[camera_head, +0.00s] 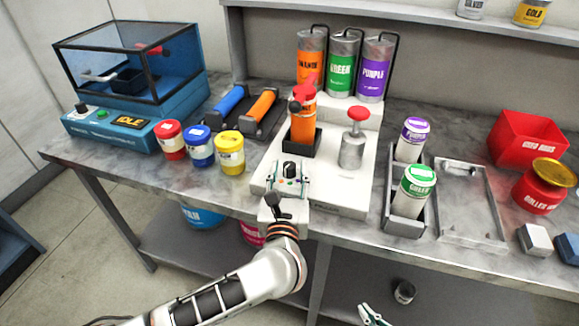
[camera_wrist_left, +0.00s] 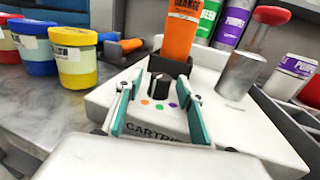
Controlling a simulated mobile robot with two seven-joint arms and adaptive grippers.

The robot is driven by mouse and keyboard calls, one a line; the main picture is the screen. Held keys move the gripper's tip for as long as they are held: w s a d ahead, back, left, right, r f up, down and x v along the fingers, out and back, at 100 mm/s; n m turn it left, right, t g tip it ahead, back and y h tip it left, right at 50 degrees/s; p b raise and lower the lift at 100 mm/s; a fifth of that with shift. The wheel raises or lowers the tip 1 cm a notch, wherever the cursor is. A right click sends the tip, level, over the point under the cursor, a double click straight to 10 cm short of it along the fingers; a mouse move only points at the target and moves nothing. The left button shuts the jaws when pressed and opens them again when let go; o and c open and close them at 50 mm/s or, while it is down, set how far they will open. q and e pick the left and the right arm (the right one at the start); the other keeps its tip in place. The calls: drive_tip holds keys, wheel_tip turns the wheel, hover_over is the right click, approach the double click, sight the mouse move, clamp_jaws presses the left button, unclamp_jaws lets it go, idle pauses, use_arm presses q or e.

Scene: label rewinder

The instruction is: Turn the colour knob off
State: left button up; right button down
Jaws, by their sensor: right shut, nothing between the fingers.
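The colour knob (camera_wrist_left: 160,81) is black with a pale mark and stands on the sloped front of the white cartridge machine (camera_wrist_left: 235,110). Orange, green and purple dots lie on the panel just in front of it. In the head view the knob (camera_head: 290,169) shows between the fingers of my left gripper (camera_head: 290,184). In the left wrist view my left gripper (camera_wrist_left: 158,112) is open, its teal-padded fingers apart either side of the panel, the knob just beyond the tips. I cannot tell whether they touch it. My right gripper (camera_head: 371,316) is shut and empty at the bottom edge.
An orange cartridge (camera_head: 303,124) stands in a black holder behind the knob. A red-topped plunger (camera_head: 354,140) is to its right. Red, blue and yellow jars (camera_head: 230,152) stand left. Purple and green jars (camera_head: 418,181) stand in a grey rack right.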

use_arm(q)
drive_tip(key=shift+w, duration=0.5)
drive_tip(key=shift+c, duration=0.3)
clamp_jaws()
drive_tip(key=shift+h, duration=0.3)
drive_tip(key=m+g+h, duration=0.1)
drive_tip(key=m+h, duration=0.1)
drive_tip(key=h, duration=0.1)
drive_tip(key=m+h, duration=0.2)
drive_tip(key=h, duration=0.1)
drive_tip(key=shift+a+g, duration=0.1)
drive_tip(key=shift+g, duration=0.3)
drive_tip(key=shift+m+g+h, duration=1.6)
drive_tip(key=shift+m+h, duration=0.4)
drive_tip(key=shift+h, duration=0.4)
